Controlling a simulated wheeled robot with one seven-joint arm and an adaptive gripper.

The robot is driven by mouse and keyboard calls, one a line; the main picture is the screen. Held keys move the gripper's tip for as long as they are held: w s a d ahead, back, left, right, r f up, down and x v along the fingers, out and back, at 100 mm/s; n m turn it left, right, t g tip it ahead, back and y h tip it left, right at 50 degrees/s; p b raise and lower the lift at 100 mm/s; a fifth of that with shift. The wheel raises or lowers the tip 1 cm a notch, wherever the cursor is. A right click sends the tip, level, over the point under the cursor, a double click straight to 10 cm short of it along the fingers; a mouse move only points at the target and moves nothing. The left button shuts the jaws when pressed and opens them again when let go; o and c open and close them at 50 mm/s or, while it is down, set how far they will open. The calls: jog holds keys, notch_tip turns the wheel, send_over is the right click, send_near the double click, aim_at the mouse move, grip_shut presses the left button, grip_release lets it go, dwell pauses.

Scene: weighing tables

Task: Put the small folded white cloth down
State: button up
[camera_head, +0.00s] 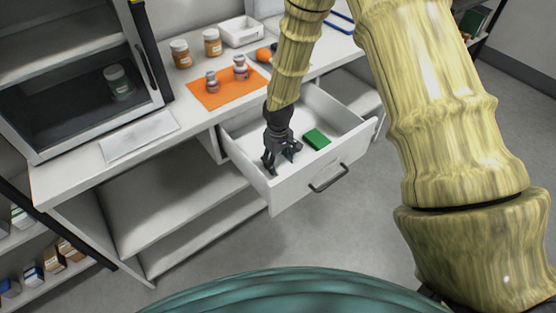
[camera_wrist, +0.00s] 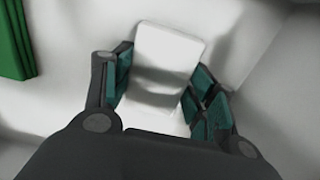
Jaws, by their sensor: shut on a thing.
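My gripper (camera_head: 281,160) is low inside the open white drawer (camera_head: 318,183), pointing down. The small folded white cloth (camera_wrist: 167,60) shows in the wrist view as a pale rounded block between the two fingers of my gripper (camera_wrist: 163,88), which are shut on it. White on white, the cloth is hard to make out in the head view. I cannot tell whether it touches the drawer floor.
A green block (camera_head: 316,139) lies in the drawer right of my gripper and at the wrist view's upper left. An orange mat (camera_head: 211,101) with small bottles, amber jars (camera_head: 181,53) and a white tray (camera_head: 240,32) stand on the counter. An open-fronted cabinet (camera_head: 60,120) stands left.

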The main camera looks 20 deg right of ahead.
aim_at(278, 162)
jog(key=o, duration=0.9)
notch_tip(278, 162, up, 12)
jog(key=b, duration=0.1)
jog(key=shift+r, duration=0.1)
dwell(0.5)
